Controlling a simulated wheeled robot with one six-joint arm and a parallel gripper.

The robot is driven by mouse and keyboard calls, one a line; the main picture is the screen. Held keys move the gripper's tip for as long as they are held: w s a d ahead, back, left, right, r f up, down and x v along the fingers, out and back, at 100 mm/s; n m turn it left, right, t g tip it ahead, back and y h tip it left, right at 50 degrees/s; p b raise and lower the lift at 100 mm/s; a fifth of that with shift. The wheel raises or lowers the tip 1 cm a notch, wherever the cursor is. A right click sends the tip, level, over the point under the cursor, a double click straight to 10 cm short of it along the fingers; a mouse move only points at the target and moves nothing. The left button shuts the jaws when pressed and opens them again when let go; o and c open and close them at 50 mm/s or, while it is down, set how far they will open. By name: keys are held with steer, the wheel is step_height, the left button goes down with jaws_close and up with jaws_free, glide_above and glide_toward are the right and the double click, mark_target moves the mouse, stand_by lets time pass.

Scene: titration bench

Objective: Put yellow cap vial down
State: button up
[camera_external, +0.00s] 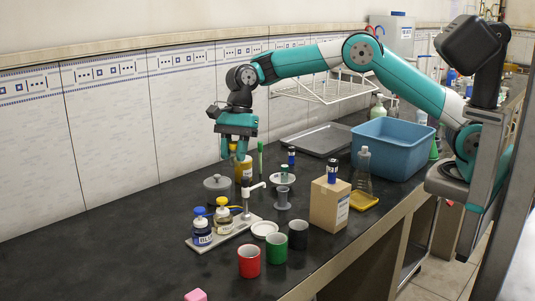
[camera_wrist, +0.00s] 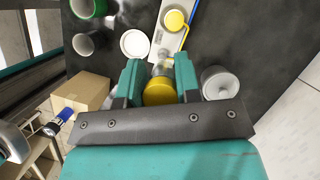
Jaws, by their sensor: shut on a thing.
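My gripper (camera_external: 237,145) is above the back part of the black bench, pointing down. In the wrist view its two teal fingers (camera_wrist: 159,80) stand on either side of a round yellow thing, which I take to be the yellow cap vial (camera_wrist: 160,92). In the outside view only a small yellowish bit of the vial (camera_external: 232,148) shows at the fingers. The rest of it is hidden. A yellow jar (camera_external: 243,170) is just below the gripper. I cannot tell whether the vial touches it.
A grey lidded dish (camera_external: 216,184) is close by, left of the jar. Blue- and yellow-capped bottles (camera_external: 202,230) stand on a white tray in front. Mugs (camera_external: 273,248), a cardboard box (camera_external: 329,203) and a blue tub (camera_external: 393,148) are to the right. The left bench is clear.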

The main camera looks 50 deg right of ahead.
steer(key=s+a+r+p, duration=0.1)
steer(key=s+a+r, duration=0.1)
steer(key=s+a, duration=0.85)
steer(key=f+b, duration=0.1)
steer(key=f, duration=0.3)
steer(key=w+a+f+b, duration=0.1)
steer(key=f, duration=0.4)
steer(key=a+f+b, duration=0.1)
steer(key=f, duration=0.4)
steer(key=shift+w+f, duration=0.2)
steer(key=shift+w, duration=0.05)
steer(key=shift+f, duration=2.6)
steer(key=shift+f, duration=0.15)
steer(key=o, duration=0.9)
